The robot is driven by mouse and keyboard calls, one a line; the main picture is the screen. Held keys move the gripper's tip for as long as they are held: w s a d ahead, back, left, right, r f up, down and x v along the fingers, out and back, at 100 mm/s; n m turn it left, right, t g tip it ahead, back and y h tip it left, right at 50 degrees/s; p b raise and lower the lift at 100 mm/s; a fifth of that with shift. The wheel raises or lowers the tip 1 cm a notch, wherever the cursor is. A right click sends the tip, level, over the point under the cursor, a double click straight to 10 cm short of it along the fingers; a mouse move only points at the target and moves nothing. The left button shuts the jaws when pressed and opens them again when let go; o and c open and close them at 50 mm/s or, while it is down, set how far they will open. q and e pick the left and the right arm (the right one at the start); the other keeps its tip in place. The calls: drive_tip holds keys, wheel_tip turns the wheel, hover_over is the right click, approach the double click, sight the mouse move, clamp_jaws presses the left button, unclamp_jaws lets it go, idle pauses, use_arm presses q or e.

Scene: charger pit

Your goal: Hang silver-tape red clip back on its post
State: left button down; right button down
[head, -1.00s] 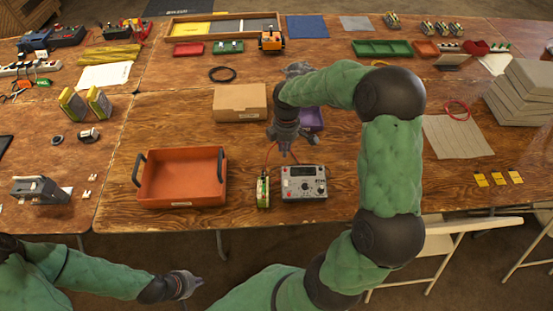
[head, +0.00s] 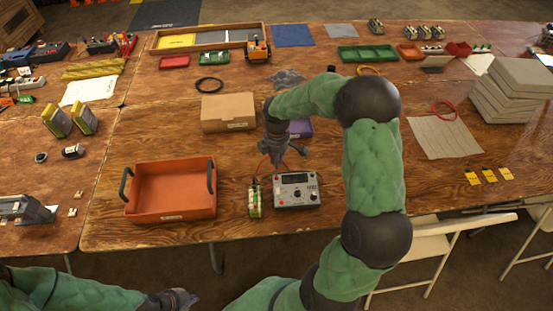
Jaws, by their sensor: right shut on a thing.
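The grey charger (head: 297,192) with dials and a small display stands near the table's front edge. A red lead (head: 262,166) loops up behind it to my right gripper (head: 279,163). That gripper points down above the charger's back edge and is shut. The red lead runs to its fingers, but the clip and its silver tape are too small or hidden to make out. The post cannot be made out either. A yellow-green battery pack (head: 254,199) stands just left of the charger. My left gripper (head: 187,298) is low in front of the table, and its fingers are unclear.
An orange tray (head: 172,217) with dark handles is left of the battery pack. A cardboard box (head: 228,112) and a purple bin (head: 301,128) stand behind the charger. A grey mat (head: 445,137) and yellow tags (head: 489,176) lie to the right. The table right of the charger is fairly clear.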

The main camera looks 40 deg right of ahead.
drive_tip(key=shift+f+b, duration=1.85)
drive_tip(key=shift+f, duration=1.65)
drive_tip(key=shift+f+p, duration=0.15)
drive_tip(key=shift+p, duration=0.2)
drive_tip(key=c, duration=2)
unclamp_jaws()
drive_tip(key=o, duration=0.9)
drive_tip(key=shift+o, duration=1)
